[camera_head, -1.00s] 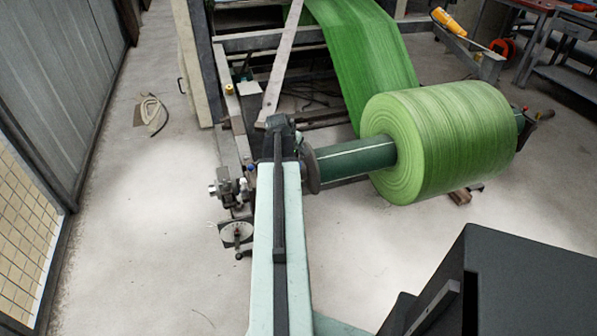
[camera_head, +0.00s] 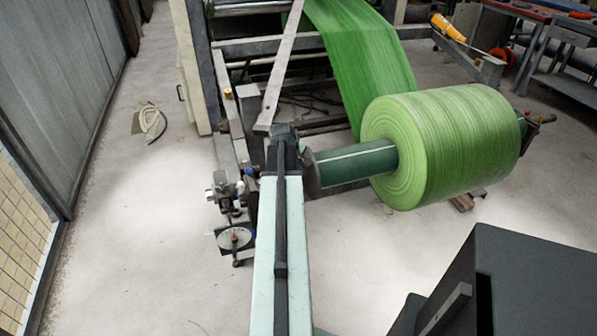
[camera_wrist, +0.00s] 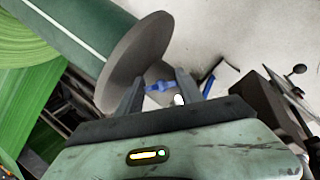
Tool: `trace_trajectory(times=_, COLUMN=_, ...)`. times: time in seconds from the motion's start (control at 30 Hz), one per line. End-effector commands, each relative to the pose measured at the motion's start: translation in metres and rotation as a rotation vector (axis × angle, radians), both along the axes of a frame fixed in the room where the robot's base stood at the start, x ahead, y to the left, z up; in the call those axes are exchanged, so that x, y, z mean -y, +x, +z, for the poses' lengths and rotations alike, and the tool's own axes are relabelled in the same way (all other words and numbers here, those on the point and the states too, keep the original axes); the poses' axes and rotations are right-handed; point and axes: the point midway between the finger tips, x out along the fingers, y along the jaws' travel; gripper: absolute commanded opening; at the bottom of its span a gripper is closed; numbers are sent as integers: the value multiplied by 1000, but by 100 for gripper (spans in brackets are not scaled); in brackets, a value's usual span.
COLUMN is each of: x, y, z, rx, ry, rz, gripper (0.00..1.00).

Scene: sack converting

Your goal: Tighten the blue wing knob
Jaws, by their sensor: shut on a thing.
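The blue wing knob (camera_wrist: 158,87) shows in the wrist view, between the two fingertips of my gripper (camera_wrist: 160,83). The fingers are shut on its wings. A round grey flange (camera_wrist: 137,62) sits just to the left of the knob, with the green shaft (camera_wrist: 75,30) behind it. In the head view my arm reaches forward to the near end of the shaft (camera_head: 355,163), and the arm hides the knob and my gripper's fingers.
A large roll of green fabric (camera_head: 440,145) sits on the shaft at the right. A dial gauge (camera_head: 235,238) and metal fittings stand left of my arm. Another blue part (camera_wrist: 208,85) lies right of the fingers. The left floor is mostly clear.

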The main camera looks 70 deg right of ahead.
Motion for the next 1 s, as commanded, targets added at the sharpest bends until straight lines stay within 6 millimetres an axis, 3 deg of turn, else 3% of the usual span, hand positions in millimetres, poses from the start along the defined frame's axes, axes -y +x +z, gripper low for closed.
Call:
trace_trajectory(times=0.37, x=1, y=1, z=1, rx=89, ry=77, rz=-166, gripper=3)
trace_trajectory(times=1.0, x=1, y=0, z=-1, rx=350, ry=306, rz=-663, gripper=3)
